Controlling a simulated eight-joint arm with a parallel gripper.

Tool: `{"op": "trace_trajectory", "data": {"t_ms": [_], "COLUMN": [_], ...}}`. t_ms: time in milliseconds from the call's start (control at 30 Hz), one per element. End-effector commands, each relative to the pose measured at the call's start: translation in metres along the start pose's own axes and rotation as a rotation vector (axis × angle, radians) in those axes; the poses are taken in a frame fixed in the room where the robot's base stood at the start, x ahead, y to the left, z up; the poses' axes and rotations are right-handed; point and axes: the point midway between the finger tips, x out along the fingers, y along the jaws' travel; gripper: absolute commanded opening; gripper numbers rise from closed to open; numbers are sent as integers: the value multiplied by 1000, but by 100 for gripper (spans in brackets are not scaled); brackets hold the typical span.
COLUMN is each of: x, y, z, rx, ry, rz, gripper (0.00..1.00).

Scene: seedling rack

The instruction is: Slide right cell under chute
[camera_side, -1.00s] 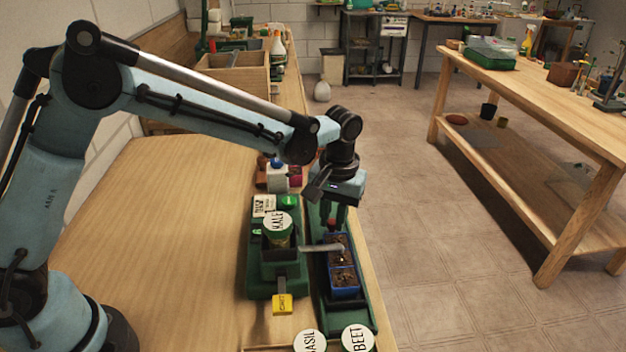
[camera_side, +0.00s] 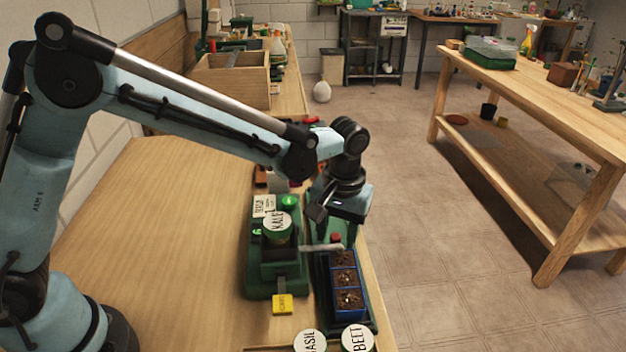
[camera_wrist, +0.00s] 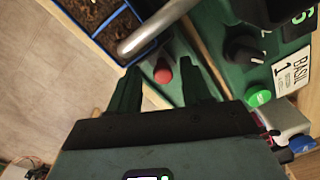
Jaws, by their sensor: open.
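A blue tray (camera_side: 362,299) with soil-filled cells sits in a green channel (camera_side: 334,320) at the right bench edge; three cells show. A corner of the tray (camera_wrist: 123,12) shows in the wrist view. The metal chute (camera_side: 318,248) reaches from the green dispenser (camera_side: 262,290). Its end (camera_wrist: 150,30) is near the tray's far rim; I cannot tell which cell it is over. My gripper (camera_side: 340,228) is beyond the tray's far end. In the wrist view my gripper (camera_wrist: 162,82) is open, its fingers on either side of a red knob (camera_wrist: 162,72), apart from it.
A white KALE label (camera_side: 277,221) tops the dispenser and a yellow tag (camera_side: 282,304) is at its front. BASIL (camera_side: 309,342) and BEET (camera_side: 357,338) discs are in front. A green button (camera_wrist: 259,98) and BASIL card (camera_wrist: 291,72) lie beside. The bench's left is clear.

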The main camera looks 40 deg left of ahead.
Motion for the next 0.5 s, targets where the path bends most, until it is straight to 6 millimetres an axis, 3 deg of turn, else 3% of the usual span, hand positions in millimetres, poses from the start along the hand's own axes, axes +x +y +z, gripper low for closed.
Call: {"op": "trace_trajectory", "data": {"t_ms": [167,500], "x": [-10,-70], "y": [0,0], "z": [-1,0], "rx": [-1,0], "ry": [1,0], "rz": [0,0], "gripper": [48,48]}}
